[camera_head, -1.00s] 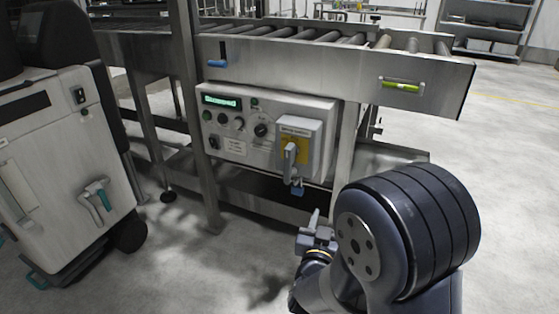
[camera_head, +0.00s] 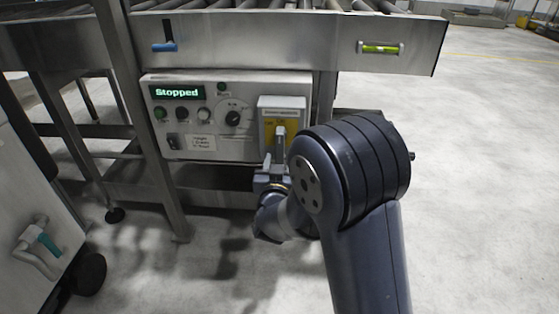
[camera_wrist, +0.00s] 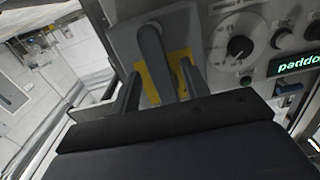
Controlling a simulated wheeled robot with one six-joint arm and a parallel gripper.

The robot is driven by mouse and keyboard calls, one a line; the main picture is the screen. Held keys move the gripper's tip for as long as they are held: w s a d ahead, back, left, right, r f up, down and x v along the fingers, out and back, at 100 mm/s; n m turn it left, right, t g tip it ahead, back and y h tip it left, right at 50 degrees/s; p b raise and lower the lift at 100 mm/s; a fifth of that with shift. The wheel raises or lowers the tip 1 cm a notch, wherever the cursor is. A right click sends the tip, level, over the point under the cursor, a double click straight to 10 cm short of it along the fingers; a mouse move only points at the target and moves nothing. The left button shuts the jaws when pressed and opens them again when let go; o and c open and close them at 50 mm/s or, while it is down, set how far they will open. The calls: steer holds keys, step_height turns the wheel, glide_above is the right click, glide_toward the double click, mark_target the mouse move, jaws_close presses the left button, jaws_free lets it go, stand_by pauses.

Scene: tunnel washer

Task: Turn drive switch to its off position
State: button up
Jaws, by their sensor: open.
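A grey switch box (camera_head: 270,104) with a yellow plate and a grey lever (camera_head: 280,133) is on the right of the control panel. Its label is too small to read. The lever stands about vertical. My gripper (camera_head: 271,164) is just in front of and below the box. In the wrist view, which looks upside down, the lever (camera_wrist: 151,50) shows between the two open fingers of my gripper (camera_wrist: 160,88). I cannot tell whether a finger touches the lever. My arm hides the lower right of the box in the head view.
The control panel (camera_head: 215,95) has a display reading "Stopped", several knobs and a rocker switch (camera_head: 172,142). A roller conveyor (camera_head: 270,37) with blue (camera_head: 164,47) and green (camera_head: 381,47) fittings runs above. A white cart (camera_head: 20,210) stands left. Floor at right is clear.

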steer(key=shift+w, duration=1.1)
jaws_close()
